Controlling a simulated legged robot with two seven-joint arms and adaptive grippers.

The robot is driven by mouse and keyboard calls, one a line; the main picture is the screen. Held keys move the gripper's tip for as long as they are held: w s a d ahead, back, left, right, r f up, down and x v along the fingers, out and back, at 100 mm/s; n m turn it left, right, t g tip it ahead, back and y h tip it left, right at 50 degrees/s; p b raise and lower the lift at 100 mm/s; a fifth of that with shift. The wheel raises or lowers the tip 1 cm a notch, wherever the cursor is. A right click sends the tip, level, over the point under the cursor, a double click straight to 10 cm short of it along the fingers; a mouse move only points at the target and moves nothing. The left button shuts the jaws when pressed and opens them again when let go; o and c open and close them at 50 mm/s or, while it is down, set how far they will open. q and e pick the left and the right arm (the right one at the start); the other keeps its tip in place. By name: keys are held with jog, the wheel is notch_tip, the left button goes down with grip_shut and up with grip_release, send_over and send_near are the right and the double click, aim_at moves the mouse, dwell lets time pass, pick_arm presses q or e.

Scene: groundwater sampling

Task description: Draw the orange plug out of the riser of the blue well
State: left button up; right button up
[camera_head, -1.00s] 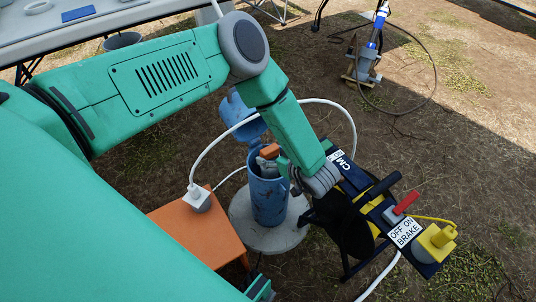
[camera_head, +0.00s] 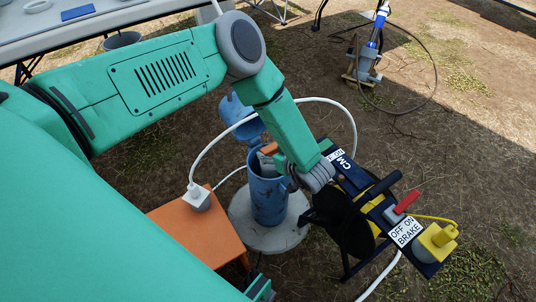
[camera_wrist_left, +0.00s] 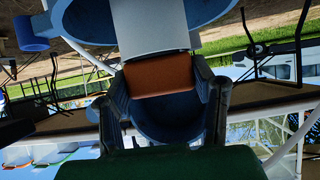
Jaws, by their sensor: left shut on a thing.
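The blue well (camera_head: 268,205) stands upright on a round pale pad, its blue lid (camera_head: 233,112) swung open behind it. The orange plug (camera_head: 270,148) shows in part at the well mouth, behind my left wrist. In the left wrist view the plug is an orange block (camera_wrist_left: 158,76) with a grey part against it. My left gripper (camera_head: 274,160) is at the well's mouth. In the left wrist view (camera_wrist_left: 160,85) its two dark fingers flank the orange block and it is shut on it. The riser inside the well is mostly hidden. My right gripper is not in view.
An orange side table (camera_head: 203,232) with a white plug and hose stands left of the well. A reel frame with a brake panel (camera_head: 404,233) stands close on the right. A white hose (camera_head: 345,112) arches behind my wrist. Bare ground lies beyond.

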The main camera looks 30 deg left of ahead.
pick_arm(q)
jog(key=shift+r+p, duration=3.3)
jog(key=shift+r, duration=0.35)
